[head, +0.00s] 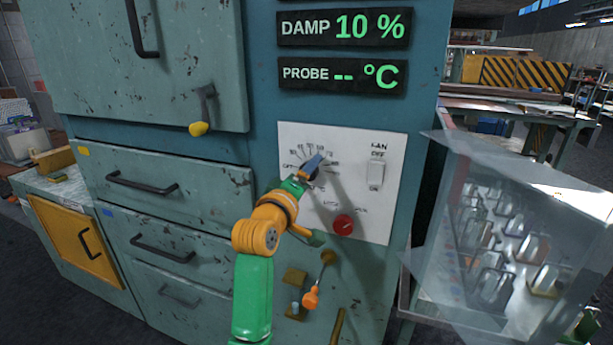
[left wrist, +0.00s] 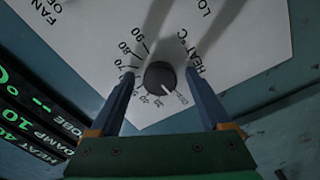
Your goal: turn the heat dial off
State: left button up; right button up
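The heat dial (left wrist: 160,77) is a round black knob on a white panel (head: 360,190) with printed numbers and OFF around it. Its white pointer mark points to the low-number end of the scale, near 30 and OFF; the exact mark is hard to tell. My left gripper (head: 309,170) is at the dial, and its blue fingers mostly hide it in the head view. In the left wrist view the fingers stand open, one on each side of the dial, with a gap to it on both sides. My right gripper is not in view.
A white fan switch (head: 376,172) and a red knob (head: 344,224) share the panel. Above it a display (head: 343,76) reads PROBE with dashes. Below hangs an orange-handled item (head: 311,298). A clear case (head: 525,225) stands at the right; drawers (head: 160,190) are at the left.

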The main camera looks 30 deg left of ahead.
pick_arm(q)
jog(key=b+v, duration=0.2)
jog(key=v, duration=0.5)
dwell(0.3)
